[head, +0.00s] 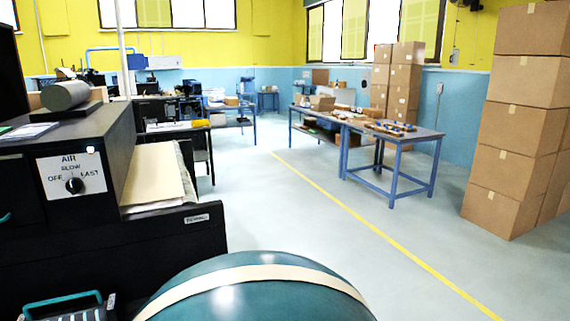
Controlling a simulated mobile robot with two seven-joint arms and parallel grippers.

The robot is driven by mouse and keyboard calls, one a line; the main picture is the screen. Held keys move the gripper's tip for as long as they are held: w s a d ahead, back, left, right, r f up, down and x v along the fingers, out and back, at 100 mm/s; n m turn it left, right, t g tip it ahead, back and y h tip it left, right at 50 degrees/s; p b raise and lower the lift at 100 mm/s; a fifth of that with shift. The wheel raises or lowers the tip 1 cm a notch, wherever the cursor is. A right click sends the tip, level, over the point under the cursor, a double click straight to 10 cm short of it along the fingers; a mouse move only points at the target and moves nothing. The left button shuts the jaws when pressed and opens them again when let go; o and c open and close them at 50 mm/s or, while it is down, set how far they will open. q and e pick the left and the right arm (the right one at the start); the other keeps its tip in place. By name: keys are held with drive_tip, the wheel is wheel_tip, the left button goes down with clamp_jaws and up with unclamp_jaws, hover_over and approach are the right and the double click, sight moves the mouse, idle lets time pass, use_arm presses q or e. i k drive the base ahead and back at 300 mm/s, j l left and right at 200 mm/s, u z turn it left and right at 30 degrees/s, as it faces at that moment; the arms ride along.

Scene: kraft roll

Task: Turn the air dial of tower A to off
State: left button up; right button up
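The air dial (74,185) is a small round black knob on a white plate (71,174) at the left of the head view. The plate reads AIR at the top, with SLOW above the knob, OFF on its left and what looks like FAST on its right. The knob's pointer is too small to read. The plate is on the front of a black cabinet (120,243); no tower letter is legible. Neither of my grippers shows, and nothing touches the dial.
A grey roll (66,95) lies on top of the cabinet; cream sheets (157,176) lie on its lower ledge. A large teal dome with a cream band fills the bottom centre. Blue tables (390,150) and stacked cartons (520,120) stand right. Floor between is clear.

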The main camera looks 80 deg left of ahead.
sight(74, 184)
drive_tip(key=u, duration=1.85)
